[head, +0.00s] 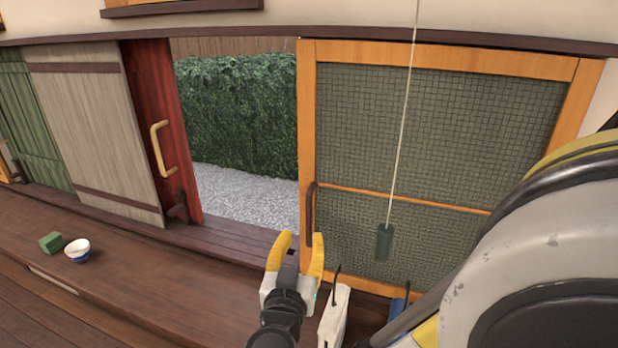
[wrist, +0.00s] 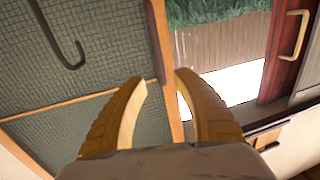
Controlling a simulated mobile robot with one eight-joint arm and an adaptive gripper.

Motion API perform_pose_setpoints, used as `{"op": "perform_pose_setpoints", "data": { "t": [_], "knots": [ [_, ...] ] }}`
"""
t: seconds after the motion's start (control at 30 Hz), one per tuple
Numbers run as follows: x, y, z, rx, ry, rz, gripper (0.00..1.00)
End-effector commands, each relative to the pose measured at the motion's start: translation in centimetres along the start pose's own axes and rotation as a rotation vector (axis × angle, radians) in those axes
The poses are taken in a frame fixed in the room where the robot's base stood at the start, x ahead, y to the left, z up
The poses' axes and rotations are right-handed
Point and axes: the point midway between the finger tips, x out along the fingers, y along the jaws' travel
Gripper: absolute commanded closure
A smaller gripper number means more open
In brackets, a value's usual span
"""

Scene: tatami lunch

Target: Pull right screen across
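The right screen (head: 430,140) is an orange wooden frame with dark mesh, standing to the right of the open doorway. Its dark brown curved handle (head: 310,215) is on the left upright. My gripper (head: 300,238), with yellow fingers, is open and empty, low in front of that upright, with its tips appearing just below the handle. The wrist view shows the spread fingers (wrist: 161,76) with the screen's orange upright (wrist: 163,40) behind the gap between them. I cannot tell whether they touch it.
A pull cord with a dark green weight (head: 384,242) hangs before the screen. A white item (head: 334,316) with a dark hook stands near my gripper. A red door (head: 150,120) and grey panel (head: 95,120) lie left. A bowl (head: 77,250) and green block (head: 51,242) sit on the wooden ledge.

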Motion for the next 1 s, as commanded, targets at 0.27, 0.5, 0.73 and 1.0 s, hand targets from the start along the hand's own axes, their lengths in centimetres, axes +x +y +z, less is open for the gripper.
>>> {"op": "perform_pose_setpoints", "data": {
  "t": [0.27, 0.5, 0.73, 1.0],
  "knots": [
    [4.0, 0.1, 0.2, 0.001, 0.001, 0.005, 0.64],
    [8.6, 0.1, 0.2, 0.0, 0.0, 0.003, 0.64],
    [10.6, 0.1, 0.1, 0.0, 0.0, 0.002, 0.64],
    [10.7, 0.0, 0.0, 0.0, 0.0, 0.001, 0.64]
  ]
}}
